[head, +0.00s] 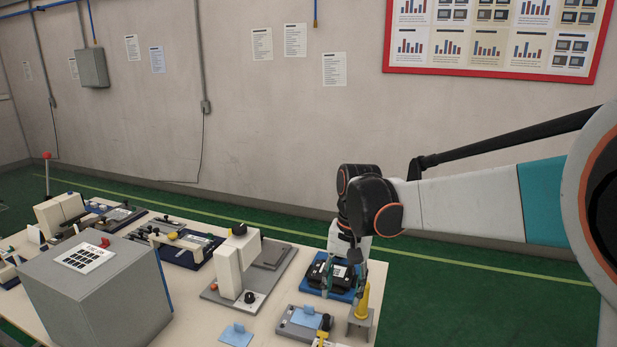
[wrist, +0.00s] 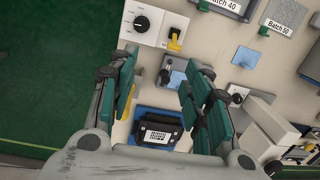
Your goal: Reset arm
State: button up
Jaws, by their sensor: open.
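My arm reaches in from the right in the head view. My gripper (head: 350,268) points down over the right end of the table, close to a black device (head: 320,271) with a white label on a blue base (head: 313,285). In the wrist view, my gripper (wrist: 160,62) has its two teal fingers wide apart with nothing between their pads. The black device (wrist: 158,134) with its white label and the blue base (wrist: 146,112) show low in that view, between the finger bases. I cannot tell the exact height of the fingers above the table.
A yellow cone-like part (head: 362,300) on a grey stand is close to the gripper. A grey plate (head: 297,325) with a light blue card, a beige upright block (head: 228,272) and a large grey box (head: 100,290) stand leftward. Green floor lies clear beyond the table.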

jog(key=s+d+r+n+t, duration=0.1)
jog(key=s+d+t, duration=0.3)
jog(key=s, duration=0.6)
jog(key=s+d+r+n+t+h, duration=0.1)
jog(key=s+d+r+n+t, duration=0.1)
jog(key=s+d, duration=0.6)
jog(key=shift+s+t, duration=0.9)
jog(key=shift+s, duration=0.4)
jog(key=shift+c, duration=0.2)
